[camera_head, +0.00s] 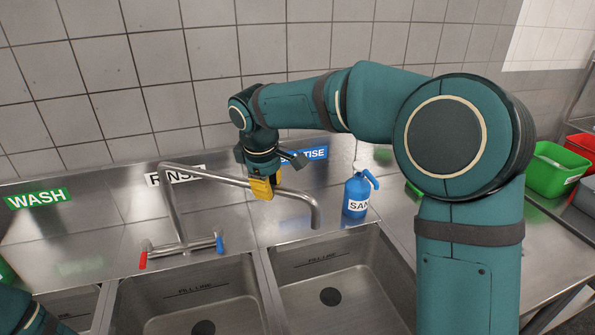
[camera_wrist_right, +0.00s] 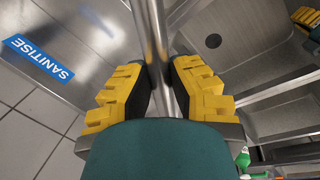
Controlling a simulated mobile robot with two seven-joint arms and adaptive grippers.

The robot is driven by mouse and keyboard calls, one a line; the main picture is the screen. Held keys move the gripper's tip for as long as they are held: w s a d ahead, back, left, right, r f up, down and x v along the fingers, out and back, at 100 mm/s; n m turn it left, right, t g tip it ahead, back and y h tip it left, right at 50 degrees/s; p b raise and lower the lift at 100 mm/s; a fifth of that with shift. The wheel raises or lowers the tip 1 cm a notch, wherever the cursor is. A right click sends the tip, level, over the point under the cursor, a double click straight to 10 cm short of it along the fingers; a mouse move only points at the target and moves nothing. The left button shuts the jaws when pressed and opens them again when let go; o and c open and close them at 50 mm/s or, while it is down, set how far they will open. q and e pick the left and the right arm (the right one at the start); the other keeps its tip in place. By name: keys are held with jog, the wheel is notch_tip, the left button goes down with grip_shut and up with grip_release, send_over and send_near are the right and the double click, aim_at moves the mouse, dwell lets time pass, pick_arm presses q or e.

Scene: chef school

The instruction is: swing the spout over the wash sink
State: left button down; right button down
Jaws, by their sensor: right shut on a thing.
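The spout (camera_head: 225,182) is a grey metal tube that runs from the top of the tap's upright to the right. Its bent-down tip (camera_head: 316,218) is at the back edge of the right-hand basin. My right gripper (camera_head: 263,188), with yellow fingers, is shut on the spout partway along. In the right wrist view the spout (camera_wrist_right: 152,50) runs between the fingers (camera_wrist_right: 155,88). The wash sink (camera_head: 72,303) is at the lower left below the green WASH label (camera_head: 38,198), and only part of it shows.
The tap base has a red and a blue handle (camera_head: 219,243). The middle basin (camera_head: 190,295) and right-hand basin (camera_head: 345,280) lie in front. A blue bottle (camera_head: 357,194) stands behind the right-hand basin, with a green tub (camera_head: 556,170) further right. A tiled wall (camera_head: 150,80) closes the back.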

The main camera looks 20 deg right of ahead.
jog(key=s+a+m+g, duration=0.1)
jog(key=s+a+m, duration=0.3)
jog(key=s+a, duration=0.3)
jog(key=shift+s+a+f+m+h+b, duration=0.2)
jog(key=shift+s+a+m+h+b, duration=0.15)
jog(key=shift+a, duration=1.15)
jog(key=c, duration=0.8)
grip_release()
jog(key=shift+w, duration=0.1)
jog(key=shift+c, duration=0.2)
jog(key=shift+r, duration=0.1)
notch_tip(320, 180, up, 12)
jog(key=s+a, duration=0.1)
jog(key=a, duration=0.1)
jog(key=shift+f, duration=0.2)
